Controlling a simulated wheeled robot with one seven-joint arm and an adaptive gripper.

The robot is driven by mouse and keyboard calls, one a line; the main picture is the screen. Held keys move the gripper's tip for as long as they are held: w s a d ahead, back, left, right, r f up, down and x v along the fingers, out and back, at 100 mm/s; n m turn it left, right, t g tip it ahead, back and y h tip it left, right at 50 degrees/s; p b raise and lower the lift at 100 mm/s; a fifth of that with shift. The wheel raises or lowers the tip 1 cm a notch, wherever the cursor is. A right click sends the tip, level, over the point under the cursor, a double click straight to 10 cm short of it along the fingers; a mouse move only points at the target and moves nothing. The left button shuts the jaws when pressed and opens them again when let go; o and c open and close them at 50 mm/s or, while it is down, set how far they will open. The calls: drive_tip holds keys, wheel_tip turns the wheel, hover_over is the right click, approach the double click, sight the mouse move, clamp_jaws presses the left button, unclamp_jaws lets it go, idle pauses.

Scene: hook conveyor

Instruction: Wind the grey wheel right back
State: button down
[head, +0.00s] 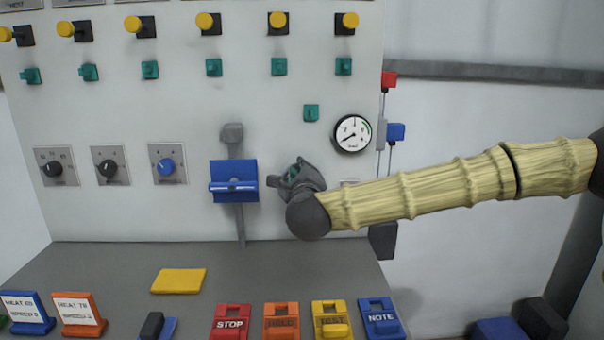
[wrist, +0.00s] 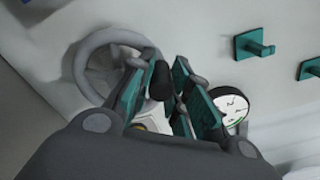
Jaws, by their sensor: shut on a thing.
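The grey wheel (wrist: 82,72) shows in the wrist view at the upper left, a round rim on the pale panel, partly covered by my fingers. A dark knob (wrist: 160,80) stands between my teal finger pads, and my gripper (wrist: 166,88) is shut on it. The knob appears to be the wheel's handle; the join is hidden. In the head view my gripper (head: 286,178) is against the panel, left of the gauge, and hides the wheel.
A round gauge (head: 352,133) is just right of my gripper. A blue bracket (head: 234,182) on a grey lever is close on the left. Teal hooks (head: 279,67) and yellow knobs (head: 279,19) project above. A grey shelf (head: 228,262) with coloured blocks lies below.

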drive_tip(key=shift+f, duration=0.1)
drive_tip(key=c, duration=1.3)
unclamp_jaws()
drive_tip(key=shift+d, duration=0.15)
drive_tip(key=shift+c, duration=0.2)
drive_tip(key=shift+s, duration=0.15)
drive_tip(key=s, duration=1.1)
drive_tip(key=shift+s, duration=0.4)
